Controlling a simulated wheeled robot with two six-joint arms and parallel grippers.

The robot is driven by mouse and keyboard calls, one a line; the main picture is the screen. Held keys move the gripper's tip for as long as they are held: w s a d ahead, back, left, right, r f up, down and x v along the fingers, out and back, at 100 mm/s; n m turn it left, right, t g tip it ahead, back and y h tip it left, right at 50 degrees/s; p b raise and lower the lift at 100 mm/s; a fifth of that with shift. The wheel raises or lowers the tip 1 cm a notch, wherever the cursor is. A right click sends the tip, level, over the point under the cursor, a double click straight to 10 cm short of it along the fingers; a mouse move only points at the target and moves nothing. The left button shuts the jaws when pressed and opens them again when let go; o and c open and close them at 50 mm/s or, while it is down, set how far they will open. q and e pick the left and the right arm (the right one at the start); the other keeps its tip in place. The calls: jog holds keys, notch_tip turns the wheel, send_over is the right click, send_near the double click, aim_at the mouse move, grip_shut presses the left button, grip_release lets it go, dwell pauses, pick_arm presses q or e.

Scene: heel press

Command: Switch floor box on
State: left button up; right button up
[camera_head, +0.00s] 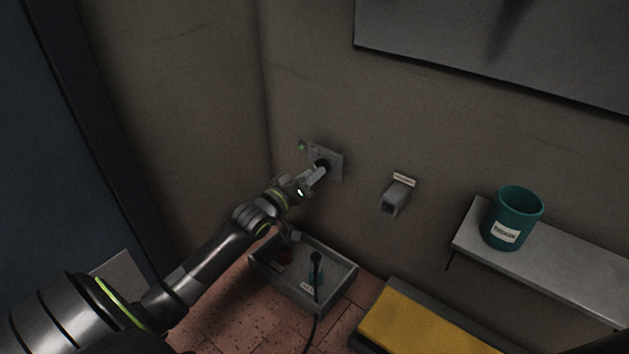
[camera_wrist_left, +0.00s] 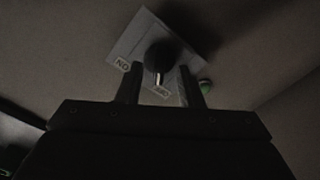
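A pale square plate (camera_head: 334,160) with a round black knob (camera_head: 321,165) is on the wall near the corner. In the left wrist view the knob (camera_wrist_left: 165,60) has a white pointer line aimed at a small label (camera_wrist_left: 161,91) whose text is unclear. A second label (camera_wrist_left: 122,64), seemingly reading ON, is at the plate's left. A green lamp (camera_wrist_left: 205,85) is beside the plate. My left gripper (camera_wrist_left: 160,78) is open and empty, its two fingers apart at either side of the knob's lower part. I cannot tell whether they touch it. My right gripper is out of view.
A grey tray (camera_head: 341,290) on the tiled floor holds a dark red item, a greenish item and a black upright piece with a cable. A labelled grey wall bracket (camera_head: 394,199) is to the right. A teal cup (camera_head: 516,215) stands on a shelf (camera_head: 570,275), above a yellow surface (camera_head: 415,325).

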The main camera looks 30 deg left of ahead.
pick_arm(q)
jog(key=shift+w+d+b, duration=0.1)
jog(key=shift+w+b, duration=0.25)
jog(key=shift+w, duration=0.6)
grip_shut()
